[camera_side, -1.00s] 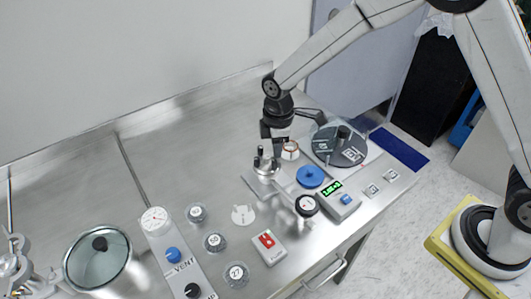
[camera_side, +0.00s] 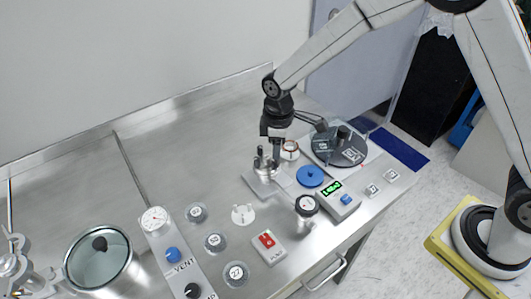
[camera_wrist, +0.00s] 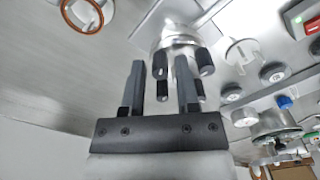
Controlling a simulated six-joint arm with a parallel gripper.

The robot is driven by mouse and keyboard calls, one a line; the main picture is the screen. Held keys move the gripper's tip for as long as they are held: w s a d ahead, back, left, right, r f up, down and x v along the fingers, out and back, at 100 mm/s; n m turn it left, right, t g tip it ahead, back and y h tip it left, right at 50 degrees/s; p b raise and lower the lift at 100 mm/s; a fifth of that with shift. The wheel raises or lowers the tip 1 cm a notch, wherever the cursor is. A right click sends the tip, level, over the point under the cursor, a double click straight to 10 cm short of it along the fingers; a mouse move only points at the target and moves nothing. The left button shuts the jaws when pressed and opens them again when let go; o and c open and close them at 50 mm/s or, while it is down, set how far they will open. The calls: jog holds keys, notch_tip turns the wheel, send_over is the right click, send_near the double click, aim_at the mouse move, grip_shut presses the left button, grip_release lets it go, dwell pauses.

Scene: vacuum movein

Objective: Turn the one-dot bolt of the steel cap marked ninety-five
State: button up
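A round steel cap (camera_side: 264,167) with several upright dark-tipped bolts sits on a flat plate near the middle of the bench in the side view. In the wrist view the cap (camera_wrist: 178,40) is at upper centre, with its dark bolts (camera_wrist: 204,63) pointing toward me. My gripper (camera_wrist: 161,68) is open. Its two fingers are apart, and one bolt shows in the gap between them, with room on either side. In the side view my gripper (camera_side: 277,152) points down at the cap's right back edge. The cap's number and the dots on the bolts cannot be read.
A blue disc (camera_side: 310,177), a gauge on a steel body (camera_side: 306,205) and a box with a green display (camera_side: 331,188) stand right of the cap. A copper-coloured ring (camera_side: 290,149) is close behind. Numbered discs (camera_side: 214,242) lie front left. The back left bench is clear.

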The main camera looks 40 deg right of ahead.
jog(key=shift+o, duration=0.5)
jog(key=shift+r, duration=3.9)
jog(key=n, duration=0.6)
jog(key=shift+f, duration=0.35)
jog(key=shift+f, duration=3.9)
